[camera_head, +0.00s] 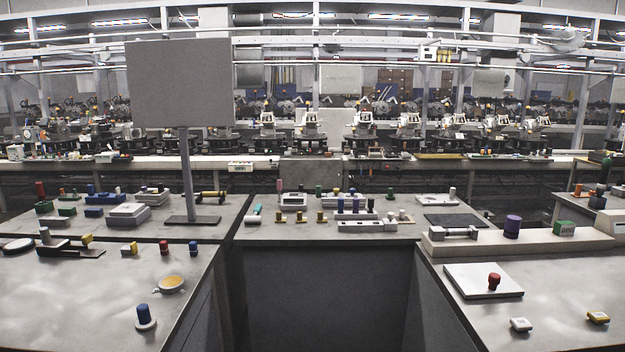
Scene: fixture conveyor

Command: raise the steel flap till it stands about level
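A dark grey panel (318,290) fills the gap between the left and right worktops, below the front edge of the middle worktop (270,232). It looks upright, hanging down, and is probably the steel flap, though no hinge or handle can be made out. Its lower edge is out of the picture. Neither of my grippers is in view, and nothing is seen touching the panel.
The left worktop (60,300) holds a yellow-topped dish (170,285) and a blue-knobbed piece (144,317). The right worktop (560,290) holds a pale plate with a red knob (494,281). A grey board (180,82) stands on a post at the back left.

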